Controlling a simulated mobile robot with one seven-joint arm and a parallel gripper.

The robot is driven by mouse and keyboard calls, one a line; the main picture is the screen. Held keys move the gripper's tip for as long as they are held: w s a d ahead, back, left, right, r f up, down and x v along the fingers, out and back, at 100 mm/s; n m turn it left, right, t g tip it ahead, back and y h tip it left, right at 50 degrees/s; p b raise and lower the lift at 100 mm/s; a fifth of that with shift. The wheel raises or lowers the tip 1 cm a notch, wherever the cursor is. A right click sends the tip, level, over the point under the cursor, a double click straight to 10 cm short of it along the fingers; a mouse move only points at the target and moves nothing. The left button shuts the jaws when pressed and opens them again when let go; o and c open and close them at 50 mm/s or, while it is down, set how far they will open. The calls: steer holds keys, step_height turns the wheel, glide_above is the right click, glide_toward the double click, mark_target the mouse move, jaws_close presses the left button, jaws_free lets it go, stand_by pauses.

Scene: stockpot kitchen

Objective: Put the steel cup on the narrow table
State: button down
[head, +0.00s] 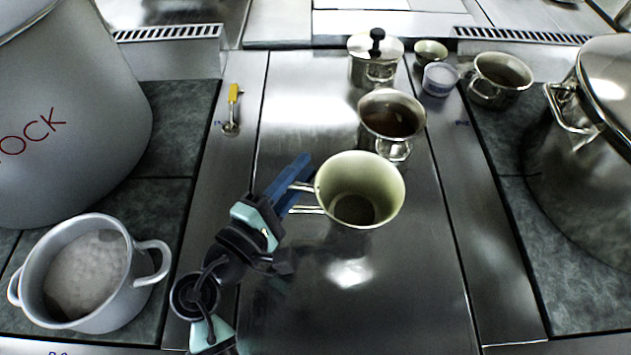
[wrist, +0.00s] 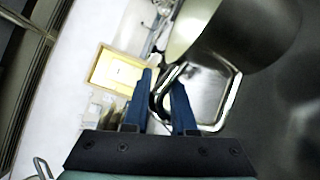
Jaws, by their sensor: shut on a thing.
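The steel cup (head: 360,190) has a pale cream inside with a darker round bottom and a wire handle pointing left. My gripper (head: 302,180) has its blue fingers shut on that handle. The cup looks upright, over the smooth steel top in the middle; I cannot tell whether it touches the surface. In the wrist view the cup (wrist: 250,45) is at the upper right, its wire handle between the fingers (wrist: 163,88). I cannot tell which surface, if any, is the narrow table.
Behind the cup stand a steel mug (head: 390,120) with brown liquid and a lidded pot (head: 375,62). A small pot (head: 497,78) and large steel pot (head: 605,110) are right. A grey stockpot (head: 70,110) and white pot (head: 95,275) are left. The steel top's front is clear.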

mark_target(338, 199)
steer(key=shift+f+b, duration=0.3)
steer(key=shift+f, duration=2.35)
steer(key=shift+f, duration=0.2)
steer(key=c, duration=0.7)
jaws_free()
steer(key=shift+c, duration=0.2)
steer(key=shift+r, duration=0.1)
